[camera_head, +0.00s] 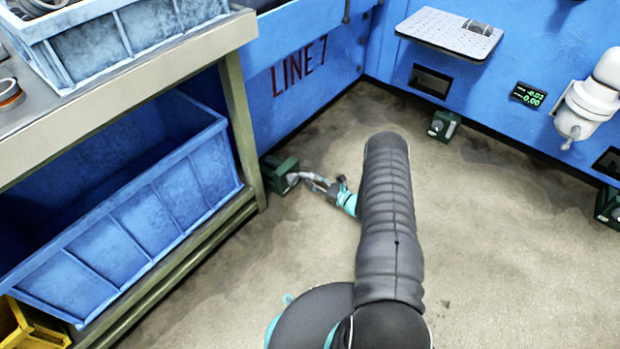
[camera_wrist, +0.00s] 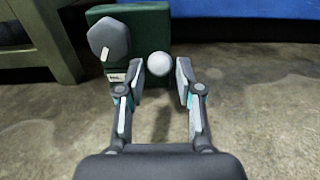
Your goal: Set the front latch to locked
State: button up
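A dark green latch box (camera_head: 279,171) stands on the floor by the blue wall, beside the workbench leg. It fills the top of the wrist view (camera_wrist: 150,28), with a grey faceted knob (camera_wrist: 108,38) on its left and a pale round ball (camera_wrist: 159,64) at its lower right. A small white label (camera_wrist: 115,78) below the knob is partly hidden and unreadable. My gripper (camera_wrist: 153,80) is open, its fingers apart on either side of the ball. The right finger is close to the ball; I cannot tell whether it touches. It also shows at the box in the head view (camera_head: 308,180).
Similar green boxes stand by the back wall (camera_head: 443,126) and at the right edge (camera_head: 608,206). The workbench (camera_head: 130,90) with blue bins (camera_head: 140,235) is close on the left. A grey shelf (camera_head: 450,33) juts from the back wall. The floor (camera_head: 500,240) at right is clear.

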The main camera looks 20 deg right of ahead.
aim_at(305, 176)
jog(key=shift+x, duration=1.3)
jog(key=shift+c, duration=0.3)
grip_shut()
